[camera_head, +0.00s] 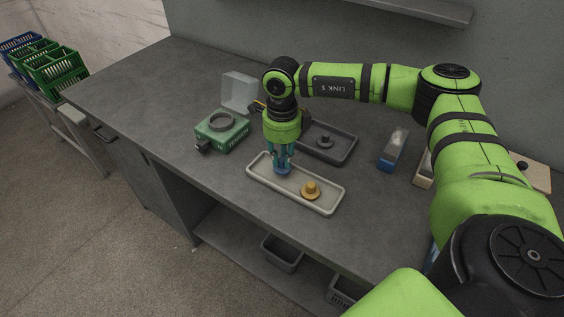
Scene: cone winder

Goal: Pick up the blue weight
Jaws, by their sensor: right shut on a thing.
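The blue weight (283,170) is in the left part of a light grey tray (320,207) on the workbench. My right gripper (282,161) points straight down and is shut on the blue weight. The fingers hide the weight's upper part, and I cannot tell whether its base touches the tray floor. A yellow-orange weight (310,190) stands in the right part of the same tray. My left gripper is not in view.
Behind the tray is a dark tray (340,153) with a dark weight (324,141). A green device (222,131) with a ring on top stands to the left. A blue-and-white box (393,148) is at the right. The bench's left part is clear.

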